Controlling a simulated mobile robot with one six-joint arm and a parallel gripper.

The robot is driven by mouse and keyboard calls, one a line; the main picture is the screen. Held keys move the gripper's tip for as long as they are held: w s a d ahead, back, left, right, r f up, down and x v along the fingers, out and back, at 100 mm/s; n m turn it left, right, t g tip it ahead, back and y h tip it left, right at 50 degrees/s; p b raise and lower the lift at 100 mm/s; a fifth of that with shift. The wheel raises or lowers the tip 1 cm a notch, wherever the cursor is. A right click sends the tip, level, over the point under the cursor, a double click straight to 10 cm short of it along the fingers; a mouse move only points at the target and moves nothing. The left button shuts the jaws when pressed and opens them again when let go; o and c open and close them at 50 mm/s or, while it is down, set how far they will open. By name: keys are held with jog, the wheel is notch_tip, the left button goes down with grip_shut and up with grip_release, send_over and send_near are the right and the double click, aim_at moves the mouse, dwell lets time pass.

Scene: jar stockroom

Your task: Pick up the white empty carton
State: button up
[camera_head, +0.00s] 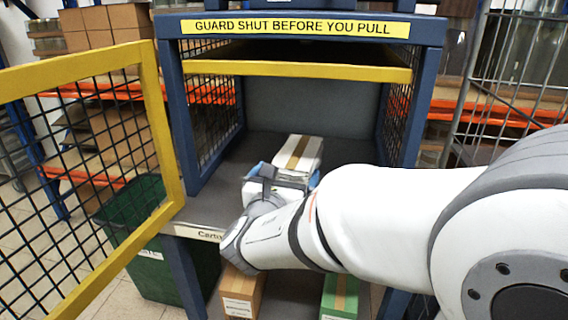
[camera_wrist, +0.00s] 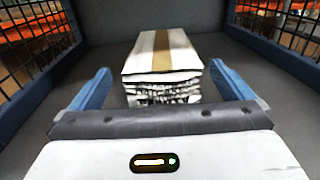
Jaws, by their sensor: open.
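The white carton (camera_wrist: 163,60) with a brown tape strip lies on the grey shelf inside the blue-framed cage. Its near end looks ragged and layered in the wrist view. In the head view the carton (camera_head: 299,152) shows beyond my gripper, which hides part of its near end. My gripper (camera_wrist: 163,85) is open, with its two blue fingers spread to the left and right of the carton's near end. Gaps show between the fingers and the carton. In the head view my gripper (camera_head: 290,176) reaches into the cage over the shelf.
The yellow mesh guard door (camera_head: 160,125) stands open at left. A yellow bar (camera_head: 300,70) crosses the cage's top under a warning sign (camera_head: 292,27). Mesh walls flank the shelf. Below are a brown carton (camera_head: 241,292) and a green one (camera_head: 340,296). A green bin (camera_head: 150,270) stands at left.

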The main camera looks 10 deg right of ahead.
aim_at(295, 157)
jog(key=shift+w+d+f, duration=0.15)
jog(key=shift+w+d, duration=0.1)
jog(key=shift+w, duration=0.1)
jog(key=b+x, duration=0.1)
jog(key=x, duration=0.5)
jog(key=shift+w+d+b, duration=0.2)
jog(key=shift+w+b, duration=0.1)
jog(key=c, duration=0.9)
jog(key=shift+r, duration=0.25)
